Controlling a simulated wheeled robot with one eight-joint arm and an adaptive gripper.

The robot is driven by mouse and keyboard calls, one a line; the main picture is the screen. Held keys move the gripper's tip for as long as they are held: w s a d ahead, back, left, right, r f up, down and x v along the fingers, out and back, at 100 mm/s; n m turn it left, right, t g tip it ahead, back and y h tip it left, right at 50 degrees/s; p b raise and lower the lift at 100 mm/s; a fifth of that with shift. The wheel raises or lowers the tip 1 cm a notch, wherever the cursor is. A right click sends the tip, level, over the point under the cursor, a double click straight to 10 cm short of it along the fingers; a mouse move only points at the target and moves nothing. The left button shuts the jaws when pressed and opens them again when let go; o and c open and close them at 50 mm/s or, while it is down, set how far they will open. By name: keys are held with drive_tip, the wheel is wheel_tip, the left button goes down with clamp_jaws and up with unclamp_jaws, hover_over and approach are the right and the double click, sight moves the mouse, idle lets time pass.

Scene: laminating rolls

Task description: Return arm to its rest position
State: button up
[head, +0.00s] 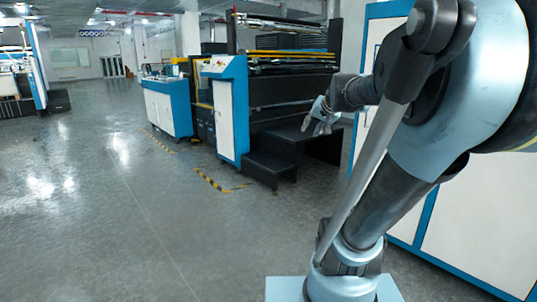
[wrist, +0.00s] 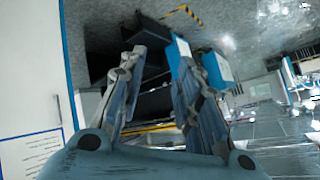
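My arm fills the right side of the head view, its base at the bottom and its upper links at the top right. My gripper (head: 322,117) shows small at the left end of the forearm, in front of the large machine, and holds nothing that I can see. In the wrist view my gripper (wrist: 158,62) shows two fingers spread apart with an empty gap between them. The picture there is turned over, with the floor at the top.
A large black, white and blue machine (head: 290,85) with dark steps (head: 270,165) stands behind my gripper. A white and blue cabinet (head: 485,215) stands close on the right, behind my arm. Yellow-black tape (head: 212,181) marks the floor. Open floor (head: 110,220) lies to the left.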

drive_tip(key=s+d+f+n+g+h, duration=0.2)
drive_tip(key=s+f+g, duration=0.5)
drive_tip(key=s+f, duration=1.6)
drive_tip(key=s+n, duration=0.1)
drive_tip(key=s, duration=0.2)
drive_tip(key=shift+d+f+h, duration=0.2)
drive_tip(key=shift+f+h, duration=0.05)
drive_tip(key=shift+h, duration=0.15)
drive_tip(key=shift+d, duration=0.1)
